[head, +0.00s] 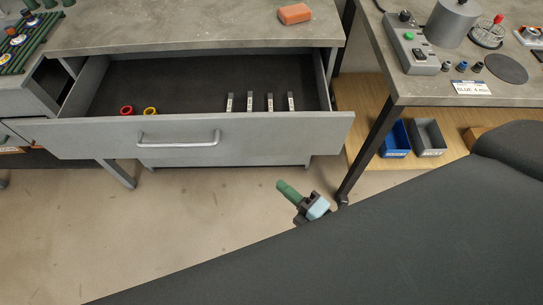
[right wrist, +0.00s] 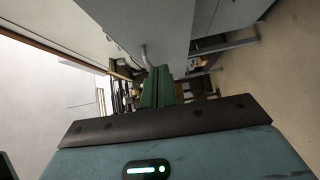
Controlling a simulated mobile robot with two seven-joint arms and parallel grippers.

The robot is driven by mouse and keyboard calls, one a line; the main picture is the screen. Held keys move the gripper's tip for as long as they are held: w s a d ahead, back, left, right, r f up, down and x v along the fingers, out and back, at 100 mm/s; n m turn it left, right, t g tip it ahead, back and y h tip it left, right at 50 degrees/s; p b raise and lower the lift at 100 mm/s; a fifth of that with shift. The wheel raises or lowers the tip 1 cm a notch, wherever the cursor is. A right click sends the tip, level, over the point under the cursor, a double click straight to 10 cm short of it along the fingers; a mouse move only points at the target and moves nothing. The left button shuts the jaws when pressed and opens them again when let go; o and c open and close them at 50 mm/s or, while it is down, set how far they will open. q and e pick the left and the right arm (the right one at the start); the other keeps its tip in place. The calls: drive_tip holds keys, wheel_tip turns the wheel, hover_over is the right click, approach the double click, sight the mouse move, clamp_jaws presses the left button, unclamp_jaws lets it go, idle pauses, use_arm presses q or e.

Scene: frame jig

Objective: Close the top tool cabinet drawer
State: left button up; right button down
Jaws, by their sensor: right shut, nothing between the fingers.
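The top drawer (head: 270,135) of the grey tool cabinet is pulled out in the head view. Its front carries a silver bar handle (head: 180,142). Inside lie a red ring (head: 127,111), a yellow ring (head: 150,111) and several upright labelled metal pieces (head: 250,101). My right gripper (head: 283,186), with green fingers, is shut and empty. In the head view it shows below and right of the handle, apart from the drawer front. In the right wrist view its fingers (right wrist: 158,82) point toward the grey cabinet, with the handle (right wrist: 147,57) just beyond their tips. My left gripper is not in view.
An orange block (head: 294,13) lies on the cabinet's worktop (head: 200,32). At right stands a table (head: 420,92) with a control box (head: 408,45) and metal cylinder. Blue (head: 395,140) and grey bins (head: 428,137) sit on a low wooden shelf. Bare floor (head: 150,225) lies before the drawer.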

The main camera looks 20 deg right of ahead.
drive_tip(key=shift+r, duration=0.1)
approach(246, 142)
drive_tip(key=a+x, duration=0.1)
drive_tip(key=x, duration=0.4)
drive_tip(key=shift+w+d+r, duration=0.1)
drive_tip(key=shift+w+d, duration=0.2)
drive_tip(key=shift+d, duration=0.05)
idle(0.4)
drive_tip(key=shift+w, duration=0.1)
